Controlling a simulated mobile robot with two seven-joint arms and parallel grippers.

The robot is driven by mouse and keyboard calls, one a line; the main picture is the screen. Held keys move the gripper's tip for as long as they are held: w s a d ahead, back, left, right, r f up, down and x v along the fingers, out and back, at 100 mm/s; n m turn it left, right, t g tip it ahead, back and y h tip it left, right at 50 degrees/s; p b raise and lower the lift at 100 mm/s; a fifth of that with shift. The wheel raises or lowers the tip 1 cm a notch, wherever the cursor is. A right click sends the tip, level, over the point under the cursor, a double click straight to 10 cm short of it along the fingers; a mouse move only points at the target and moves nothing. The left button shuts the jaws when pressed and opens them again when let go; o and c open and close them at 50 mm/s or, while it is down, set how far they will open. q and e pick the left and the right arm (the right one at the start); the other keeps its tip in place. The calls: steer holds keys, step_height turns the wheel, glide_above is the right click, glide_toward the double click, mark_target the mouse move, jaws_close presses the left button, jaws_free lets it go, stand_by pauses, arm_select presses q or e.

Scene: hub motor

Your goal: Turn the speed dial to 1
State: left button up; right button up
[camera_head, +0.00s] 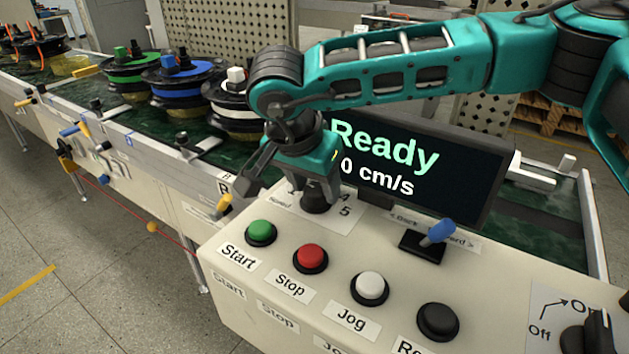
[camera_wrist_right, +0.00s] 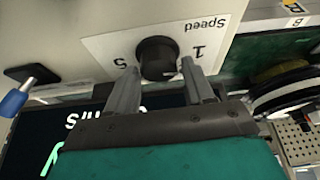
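The speed dial, a round black knob, stands on a white label marked Speed; it shows in the wrist view (camera_wrist_right: 157,57) and partly under my right gripper in the head view (camera_head: 316,201). The numbers 1 and 5 are readable on the label (camera_wrist_right: 205,22). My right gripper (camera_wrist_right: 160,68) is open, with one fingertip on each side of the knob. I cannot tell whether the fingers touch it. The knob's pointer is not clear. The display (camera_head: 440,165) reads Ready and 0 cm/s. My left gripper is not in view.
The panel holds a green Start button (camera_head: 261,232), a red Stop button (camera_head: 310,257), a white Jog button (camera_head: 369,287) and a black button (camera_head: 438,320). A blue-tipped lever (camera_head: 438,232) stands right of the dial. Motor parts on a conveyor (camera_head: 60,88) lie behind at left.

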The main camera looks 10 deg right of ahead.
steer(key=v, duration=1.3)
steer(key=shift+p, duration=0.45)
steer(key=shift+d, duration=0.1)
